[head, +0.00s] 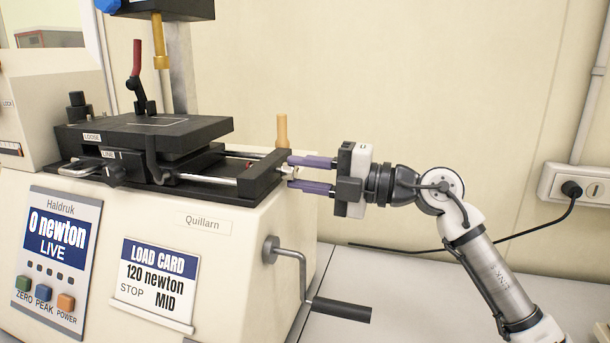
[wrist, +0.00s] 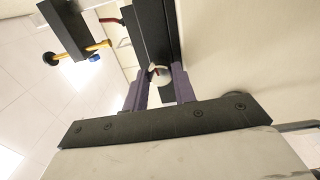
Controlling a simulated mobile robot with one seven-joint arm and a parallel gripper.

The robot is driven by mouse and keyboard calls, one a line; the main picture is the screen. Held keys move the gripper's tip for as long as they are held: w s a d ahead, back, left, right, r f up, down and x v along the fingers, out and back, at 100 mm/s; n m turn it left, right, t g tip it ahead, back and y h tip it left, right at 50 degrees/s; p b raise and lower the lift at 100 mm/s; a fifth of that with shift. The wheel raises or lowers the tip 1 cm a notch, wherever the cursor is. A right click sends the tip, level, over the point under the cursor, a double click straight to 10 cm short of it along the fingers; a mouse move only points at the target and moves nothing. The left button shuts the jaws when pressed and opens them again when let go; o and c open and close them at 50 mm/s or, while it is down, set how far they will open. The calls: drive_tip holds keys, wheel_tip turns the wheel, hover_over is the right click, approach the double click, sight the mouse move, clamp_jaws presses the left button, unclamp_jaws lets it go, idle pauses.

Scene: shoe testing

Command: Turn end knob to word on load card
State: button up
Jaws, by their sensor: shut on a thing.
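The load card (head: 155,285) on the machine's front reads "LOAD CARD, 120 newton, STOP MID". The end knob (head: 291,173) is a small pale knob on the right end of the black slide frame (head: 262,185). My gripper (head: 296,173) reaches in from the right, its purple fingers above and below the knob, shut on it.
A display (head: 55,240) reads "0 newton LIVE". A hand crank (head: 300,275) juts from the machine's right side below my gripper. A red-handled lever (head: 137,60), a brass plunger (head: 160,45) and a tan peg (head: 282,130) stand above.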

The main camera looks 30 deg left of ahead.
drive_tip(key=shift+m, duration=0.9)
drive_tip(key=o, duration=1)
drive_tip(key=b+v, duration=0.1)
drive_tip(key=v, duration=1.3)
